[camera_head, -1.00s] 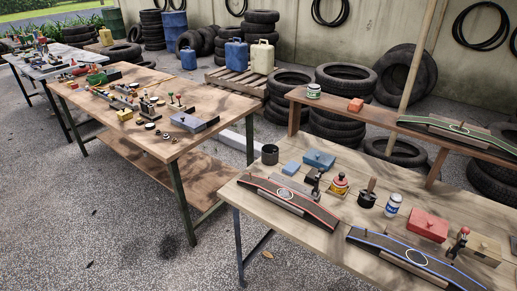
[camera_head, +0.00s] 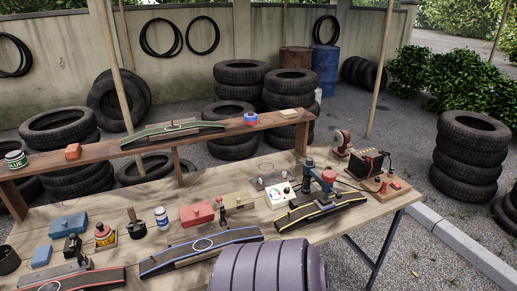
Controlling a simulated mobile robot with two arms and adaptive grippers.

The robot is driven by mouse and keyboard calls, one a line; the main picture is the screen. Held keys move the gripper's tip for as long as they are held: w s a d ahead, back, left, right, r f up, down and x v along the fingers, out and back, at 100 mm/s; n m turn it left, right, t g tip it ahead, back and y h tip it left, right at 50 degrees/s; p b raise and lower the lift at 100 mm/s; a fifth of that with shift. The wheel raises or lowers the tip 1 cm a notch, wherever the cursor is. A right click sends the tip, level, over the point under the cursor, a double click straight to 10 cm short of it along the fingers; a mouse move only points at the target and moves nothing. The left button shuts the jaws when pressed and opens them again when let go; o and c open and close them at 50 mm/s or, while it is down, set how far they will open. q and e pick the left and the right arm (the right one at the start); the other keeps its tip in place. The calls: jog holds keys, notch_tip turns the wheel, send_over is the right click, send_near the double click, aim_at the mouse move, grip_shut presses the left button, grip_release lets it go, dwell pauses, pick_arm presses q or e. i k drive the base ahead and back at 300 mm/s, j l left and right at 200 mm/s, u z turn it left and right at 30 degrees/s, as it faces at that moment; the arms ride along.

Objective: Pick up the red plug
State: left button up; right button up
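I cannot single out the red plug for certain. Small red pieces (camera_head: 395,184) lie on a wooden board (camera_head: 372,186) at the right end of the workbench, beside a black box (camera_head: 366,163) with a cable. They are too small to tell whether one is a plug. Neither of my grippers is in view.
A long workbench (camera_head: 110,220) holds a red box (camera_head: 196,214), a blue box (camera_head: 68,225), tins and dark ramps. A red-capped device (camera_head: 328,177) stands near the yellow-edged ramp (camera_head: 325,211). A raised shelf (camera_head: 100,155) runs behind. Tyres stand beyond; gravel is open at right.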

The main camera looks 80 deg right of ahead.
aim_at(385, 183)
jog(key=z, duration=3.65)
